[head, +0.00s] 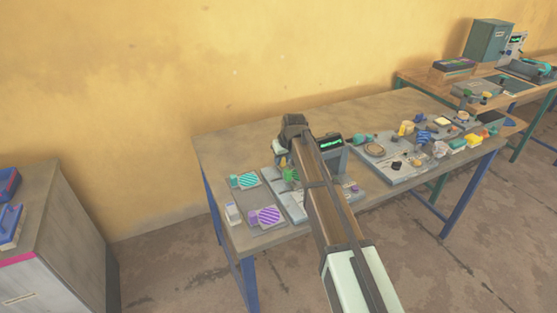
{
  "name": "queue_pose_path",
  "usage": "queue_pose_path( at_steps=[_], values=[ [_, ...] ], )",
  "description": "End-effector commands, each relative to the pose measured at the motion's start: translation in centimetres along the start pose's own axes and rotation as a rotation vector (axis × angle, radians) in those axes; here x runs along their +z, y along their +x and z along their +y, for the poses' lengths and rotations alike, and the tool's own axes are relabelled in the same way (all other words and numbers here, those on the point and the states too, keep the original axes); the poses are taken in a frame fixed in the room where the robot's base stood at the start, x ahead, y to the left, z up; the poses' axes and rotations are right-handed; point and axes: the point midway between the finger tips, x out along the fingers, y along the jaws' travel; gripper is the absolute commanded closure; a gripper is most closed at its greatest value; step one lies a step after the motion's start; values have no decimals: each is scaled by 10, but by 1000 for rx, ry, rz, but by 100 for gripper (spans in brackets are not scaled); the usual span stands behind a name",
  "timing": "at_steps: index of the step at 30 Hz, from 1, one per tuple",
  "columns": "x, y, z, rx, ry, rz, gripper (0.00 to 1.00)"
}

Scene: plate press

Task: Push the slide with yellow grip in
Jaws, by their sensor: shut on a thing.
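The grey plate press (334,152) stands on the middle table, with a dark display lit in green at its top. My arm crosses in front of it and hides much of it. My gripper (284,161) is at the press's left side, just above a green striped plate (291,174). The jaws are shut on the slide's yellow grip, which shows only as a small patch between dark fingers. The rest of the slide is mostly hidden behind my gripper and arm.
A teal striped plate (244,181) and a purple striped plate (267,216) lie on grey pads at the table's left, near a white block (233,214). A board (420,150) crowded with small parts lies to the right. A cabinet (55,240) stands far left.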

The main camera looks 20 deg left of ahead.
Motion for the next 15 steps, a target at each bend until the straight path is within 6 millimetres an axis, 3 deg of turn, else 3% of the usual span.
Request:
queue_pose_path(
  at_steps=[2,3,9,15],
  values=[
    [0,0,0,0,0,0,100],
    [0,0,0,0,0,0,71],
    [0,0,0,0,0,0,52],
    [0,0,0,0,0,0,51]
  ],
)
